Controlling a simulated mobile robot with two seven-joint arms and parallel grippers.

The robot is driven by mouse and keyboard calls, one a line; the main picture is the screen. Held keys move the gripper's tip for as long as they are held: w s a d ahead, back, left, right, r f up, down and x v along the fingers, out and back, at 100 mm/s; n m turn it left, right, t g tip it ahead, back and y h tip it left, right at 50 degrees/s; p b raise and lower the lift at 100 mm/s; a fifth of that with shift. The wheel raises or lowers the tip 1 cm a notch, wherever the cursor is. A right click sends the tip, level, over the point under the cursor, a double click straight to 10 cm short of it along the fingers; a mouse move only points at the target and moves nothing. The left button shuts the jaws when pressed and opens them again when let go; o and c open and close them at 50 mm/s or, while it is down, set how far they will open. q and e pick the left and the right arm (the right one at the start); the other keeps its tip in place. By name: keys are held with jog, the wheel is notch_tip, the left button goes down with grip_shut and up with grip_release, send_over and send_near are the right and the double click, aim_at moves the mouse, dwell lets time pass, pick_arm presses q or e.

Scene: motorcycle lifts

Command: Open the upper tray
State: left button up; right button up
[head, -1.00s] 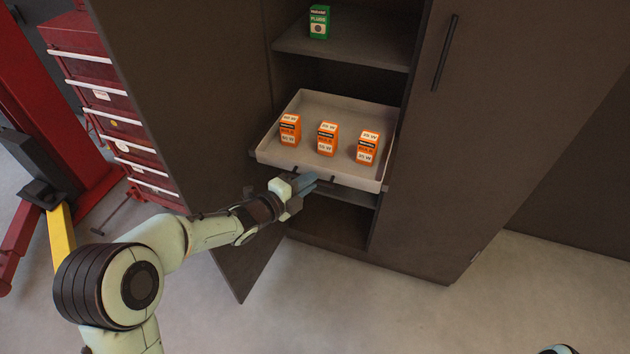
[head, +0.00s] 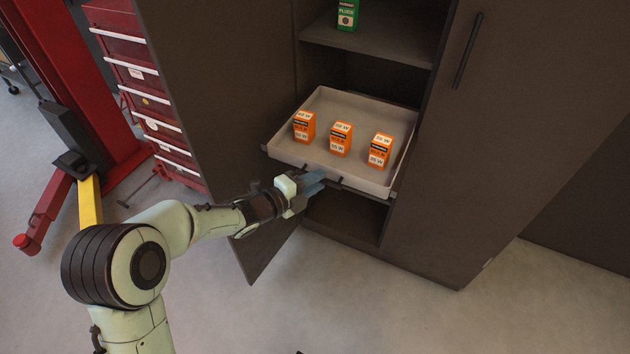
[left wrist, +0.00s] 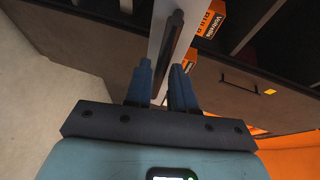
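The upper tray (head: 345,172) is a light grey drawer in the open cabinet, standing partly out over the lower shelf. A dark bar handle is on its front, and it shows between my fingers in the left wrist view (left wrist: 172,38). My left gripper (head: 313,182) is at the tray front, with its blue fingers (left wrist: 160,85) on either side of the bar and close against it. The fingers partly hide the handle in the head view. My right gripper is not in view.
Several orange bulb boxes, one of them in the middle (head: 341,139), stand upright in the tray. A green box (head: 348,14) is on the shelf above. The open cabinet door (head: 225,90) is left of the tray. A red drawer chest (head: 150,95) and red lift post (head: 75,70) stand further left.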

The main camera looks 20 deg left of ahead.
pick_arm(q)
jog(key=shift+o, duration=0.6)
jog(key=p+v, duration=0.2)
jog(key=v, duration=1.1)
jog(key=shift+s, duration=0.2)
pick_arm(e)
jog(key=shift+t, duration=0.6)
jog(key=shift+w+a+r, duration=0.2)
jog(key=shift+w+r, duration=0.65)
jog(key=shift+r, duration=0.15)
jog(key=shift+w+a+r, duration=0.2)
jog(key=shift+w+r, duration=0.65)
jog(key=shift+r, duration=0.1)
pick_arm(q)
jog(key=shift+a+r, duration=0.1)
jog(key=shift+r, duration=0.05)
